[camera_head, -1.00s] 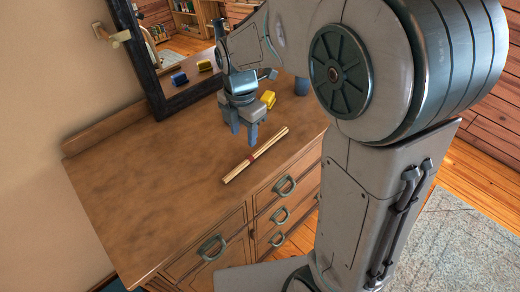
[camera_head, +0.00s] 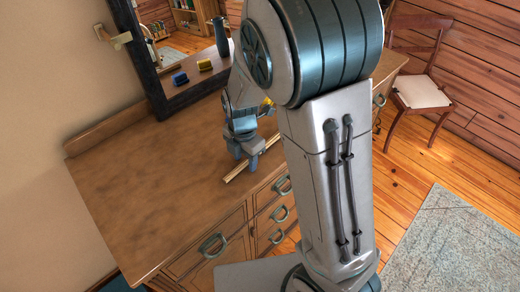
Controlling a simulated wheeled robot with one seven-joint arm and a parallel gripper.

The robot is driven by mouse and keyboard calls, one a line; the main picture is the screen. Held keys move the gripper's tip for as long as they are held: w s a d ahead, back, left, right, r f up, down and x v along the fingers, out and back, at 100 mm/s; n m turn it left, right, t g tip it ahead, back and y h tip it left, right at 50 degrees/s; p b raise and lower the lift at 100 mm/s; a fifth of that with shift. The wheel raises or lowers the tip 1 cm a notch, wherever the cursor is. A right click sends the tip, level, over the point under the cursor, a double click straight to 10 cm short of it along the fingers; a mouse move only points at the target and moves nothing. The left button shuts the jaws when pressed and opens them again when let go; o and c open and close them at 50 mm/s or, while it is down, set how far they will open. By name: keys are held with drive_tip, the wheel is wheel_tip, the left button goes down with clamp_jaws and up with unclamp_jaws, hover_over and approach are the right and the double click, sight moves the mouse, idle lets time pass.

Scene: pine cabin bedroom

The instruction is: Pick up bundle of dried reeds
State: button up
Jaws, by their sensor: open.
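The bundle of dried reeds (camera_head: 235,174) is a thin pale stick-like bundle lying at a slant on the wooden dresser top, near its front edge. My gripper (camera_head: 244,160) points down right over the middle of the bundle and hides that part, including the red band. Its fingers are open, one at the far left side and one nearer the front. I cannot tell whether the bundle is between the fingers or whether they touch it.
The dresser top (camera_head: 150,180) is clear to the left. A yellow object (camera_head: 266,105) stands behind my gripper, partly hidden by my arm. A dark-framed mirror (camera_head: 150,70) leans at the back. A chair (camera_head: 420,85) and a rug (camera_head: 440,240) are at the right.

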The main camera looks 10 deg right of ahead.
clamp_jaws()
